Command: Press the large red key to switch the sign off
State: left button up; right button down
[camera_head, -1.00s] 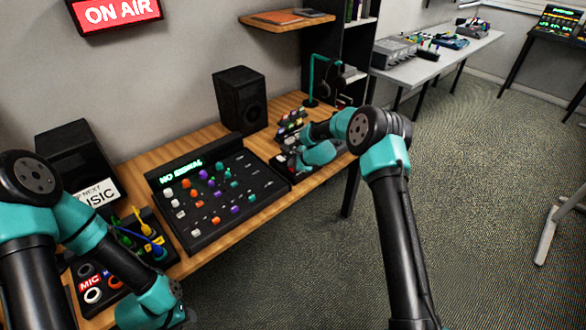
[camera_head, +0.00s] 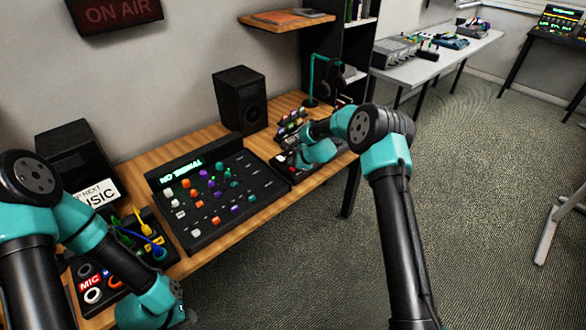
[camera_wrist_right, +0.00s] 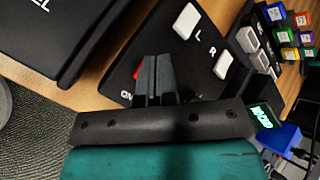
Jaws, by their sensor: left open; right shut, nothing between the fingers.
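The ON AIR sign (camera_head: 115,12) on the wall at the upper left is dark. In the right wrist view a black key panel carries white keys marked L and R (camera_wrist_right: 223,64). A small part of the red key (camera_wrist_right: 137,72) shows beside my right gripper's fingers. My right gripper (camera_wrist_right: 155,62) is shut and empty, its tips over the red key and covering most of it. I cannot tell whether they touch it. In the head view the right arm (camera_head: 318,150) reaches over this panel. My left gripper (camera_head: 185,318) is low at the left, its fingers barely visible.
A rack of small coloured keys (camera_wrist_right: 295,35) is beside the panel. A cable box (camera_head: 135,235) sits at the left.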

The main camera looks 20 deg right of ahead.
jog(key=shift+r, duration=0.1)
jog(key=shift+r, duration=2.9)
